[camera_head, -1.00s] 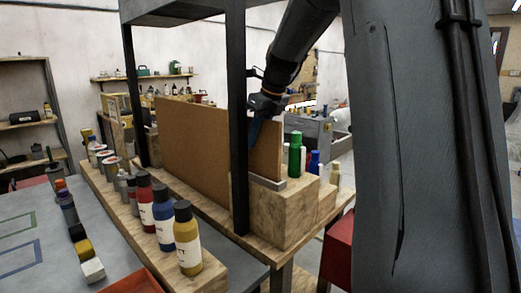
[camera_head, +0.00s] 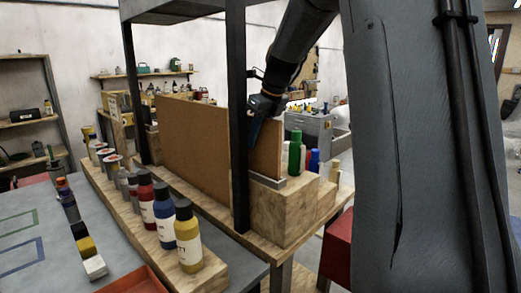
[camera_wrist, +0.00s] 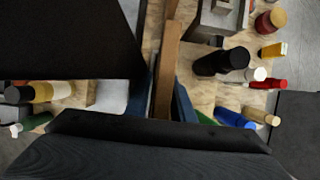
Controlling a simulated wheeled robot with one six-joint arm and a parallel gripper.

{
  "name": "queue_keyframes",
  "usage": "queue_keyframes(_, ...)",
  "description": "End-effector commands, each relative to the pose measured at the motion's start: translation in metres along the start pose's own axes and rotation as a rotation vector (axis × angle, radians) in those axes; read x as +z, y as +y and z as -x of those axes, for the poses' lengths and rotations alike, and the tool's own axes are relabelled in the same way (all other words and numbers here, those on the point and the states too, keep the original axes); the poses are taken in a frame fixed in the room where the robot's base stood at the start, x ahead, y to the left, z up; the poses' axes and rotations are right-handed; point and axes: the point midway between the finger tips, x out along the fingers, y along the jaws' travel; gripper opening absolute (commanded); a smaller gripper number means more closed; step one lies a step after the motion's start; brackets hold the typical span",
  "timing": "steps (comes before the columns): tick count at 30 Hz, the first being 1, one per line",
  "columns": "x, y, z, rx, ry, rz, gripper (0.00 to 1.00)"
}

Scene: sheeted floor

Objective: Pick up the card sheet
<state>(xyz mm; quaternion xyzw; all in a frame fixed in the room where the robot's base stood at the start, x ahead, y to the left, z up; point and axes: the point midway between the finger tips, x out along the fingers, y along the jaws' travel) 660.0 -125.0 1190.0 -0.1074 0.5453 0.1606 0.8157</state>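The card sheet (camera_head: 195,140) is a large brown board standing upright on edge in the head view. It stands in a wooden stand behind the black post. My gripper (camera_head: 256,122) is over the sheet's top edge near its right end, fingers pointing down. In the wrist view the sheet (camera_wrist: 168,70) shows as a narrow brown strip running between the two blue fingers of my gripper (camera_wrist: 160,103). The fingers look apart, one on each side, with a gap at the left. The fingertips' contact with the sheet is hidden.
A black post (camera_head: 239,130) stands close in front of the sheet. Several paint bottles (camera_head: 188,240) line a lower wooden step. In the wrist view a dark panel (camera_wrist: 70,40) lies left of the fingers.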

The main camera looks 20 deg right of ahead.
Motion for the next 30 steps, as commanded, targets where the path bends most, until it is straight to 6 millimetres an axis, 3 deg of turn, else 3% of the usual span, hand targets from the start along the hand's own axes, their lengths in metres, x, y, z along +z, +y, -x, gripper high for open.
queue_keyframes(5, 0.000, 0.000, 0.000, 0.000, 0.000, 0.000, 0.22)
queue_keyframes(10, 0.000, 0.000, 0.000, 0.000, 0.000, 0.000, 0.00)
queue_keyframes(26, 0.002, -0.001, 0.003, -0.001, -0.002, 0.001, 0.00)
queue_keyframes(30, 0.006, 0.000, 0.014, 0.000, -0.001, 0.000, 0.00)
